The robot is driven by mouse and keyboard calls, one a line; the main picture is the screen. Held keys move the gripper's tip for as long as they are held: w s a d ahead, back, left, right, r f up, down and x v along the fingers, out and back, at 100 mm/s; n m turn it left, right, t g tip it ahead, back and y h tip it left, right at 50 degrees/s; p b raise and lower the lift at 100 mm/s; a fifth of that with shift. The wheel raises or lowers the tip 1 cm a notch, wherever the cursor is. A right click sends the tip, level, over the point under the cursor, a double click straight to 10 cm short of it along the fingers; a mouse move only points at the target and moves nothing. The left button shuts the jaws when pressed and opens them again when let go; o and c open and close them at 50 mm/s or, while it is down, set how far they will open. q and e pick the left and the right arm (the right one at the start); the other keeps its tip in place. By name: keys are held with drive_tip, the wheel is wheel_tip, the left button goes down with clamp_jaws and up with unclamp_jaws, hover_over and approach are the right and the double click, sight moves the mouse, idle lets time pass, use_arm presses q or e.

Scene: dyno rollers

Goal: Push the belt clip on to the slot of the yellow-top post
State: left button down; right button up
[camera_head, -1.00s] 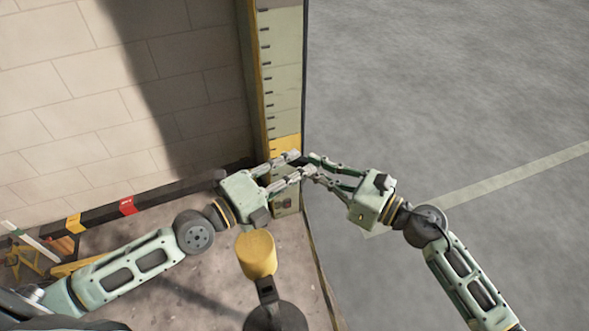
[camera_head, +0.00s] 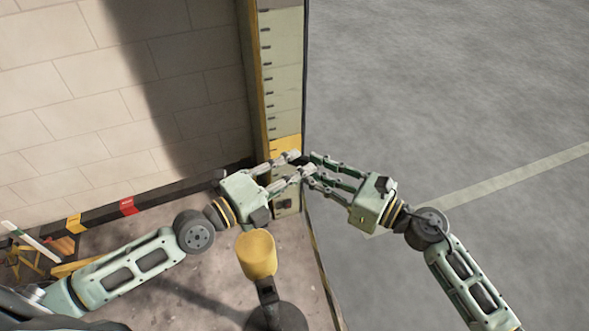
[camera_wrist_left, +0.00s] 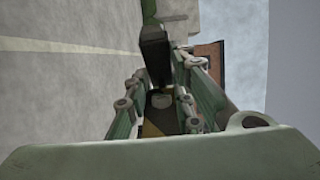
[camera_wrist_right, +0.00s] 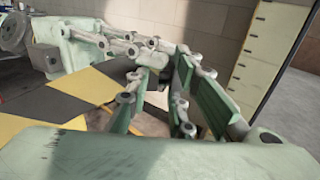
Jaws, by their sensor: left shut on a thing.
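The yellow-top post (camera_head: 257,253) stands front centre in the head view, its dark base below. My left gripper (camera_head: 298,163) is beyond the post and up to its right. In the left wrist view a dark block, seemingly the belt clip (camera_wrist_left: 155,55), is between the fingertips (camera_wrist_left: 155,85).
A yellow-and-black striped band (camera_wrist_right: 60,105) crosses the right wrist view; I cannot tell whether it is the belt. A tall drawer-like column (camera_head: 282,80) stands behind the grippers against the block wall (camera_head: 90,90). Grey floor (camera_head: 450,100) at the right is clear.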

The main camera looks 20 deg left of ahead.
drive_tip(key=v, duration=1.1)
drive_tip(key=shift+s+d, duration=0.15)
drive_tip(key=shift+d, duration=0.15)
